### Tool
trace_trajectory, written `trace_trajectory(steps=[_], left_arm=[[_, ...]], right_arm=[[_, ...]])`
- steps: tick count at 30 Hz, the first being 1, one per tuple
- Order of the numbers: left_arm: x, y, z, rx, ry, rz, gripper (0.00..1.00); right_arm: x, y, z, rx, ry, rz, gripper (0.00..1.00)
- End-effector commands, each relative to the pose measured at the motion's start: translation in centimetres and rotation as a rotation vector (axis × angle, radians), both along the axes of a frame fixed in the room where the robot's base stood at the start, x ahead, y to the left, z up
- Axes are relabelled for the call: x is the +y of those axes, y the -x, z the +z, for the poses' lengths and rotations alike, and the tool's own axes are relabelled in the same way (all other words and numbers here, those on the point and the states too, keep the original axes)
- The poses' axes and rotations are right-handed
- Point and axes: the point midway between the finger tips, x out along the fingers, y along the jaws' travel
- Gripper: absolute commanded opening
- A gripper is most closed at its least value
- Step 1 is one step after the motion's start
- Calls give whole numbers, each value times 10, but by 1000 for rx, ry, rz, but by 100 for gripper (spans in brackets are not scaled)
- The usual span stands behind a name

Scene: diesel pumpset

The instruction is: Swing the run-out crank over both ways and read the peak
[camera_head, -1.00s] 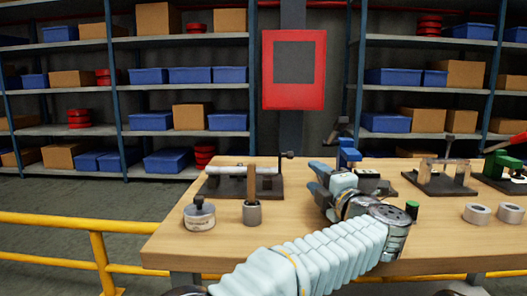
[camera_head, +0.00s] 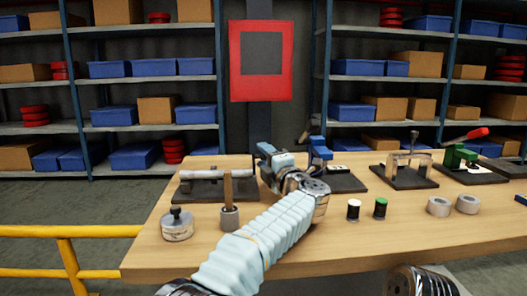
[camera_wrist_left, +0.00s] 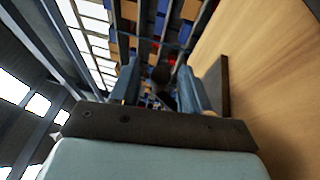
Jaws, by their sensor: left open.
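The run-out rig, a pale shaft on a dark base (camera_head: 190,193), stands at the back left of the bench. In the head view its right end, where the crank sits, is hidden behind my left gripper. My left gripper (camera_head: 265,160) is at that end, with its fingers pointing away from me. In the left wrist view the two fingers of the left gripper (camera_wrist_left: 160,92) stand apart. A dark round thing (camera_wrist_left: 160,75), perhaps the crank knob, shows between or beyond them; I cannot tell if they touch it. No readable peak shows.
A blue fixture (camera_head: 320,152) is close right of the gripper. Two small pots, grey rings (camera_head: 439,206) and more fixtures stand farther right.

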Motion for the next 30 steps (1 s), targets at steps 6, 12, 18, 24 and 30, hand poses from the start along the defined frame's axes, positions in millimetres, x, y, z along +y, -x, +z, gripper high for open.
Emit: trace_trajectory(steps=[6,12,18,24,30], left_arm=[[4,-9,1,-1,0,0,46],[4,-9,1,-1,0,0,45],[4,-8,1,0,0,0,14],[4,-8,1,2,0,0,0],[5,-14,7,121,5,3,0]], right_arm=[[0,0,4,0,-1,1,43],[0,0,4,0,-1,1,43],[0,0,4,1,0,1,43],[0,0,5,1,0,1,43],[1,0,34,0,-2,4,43]])
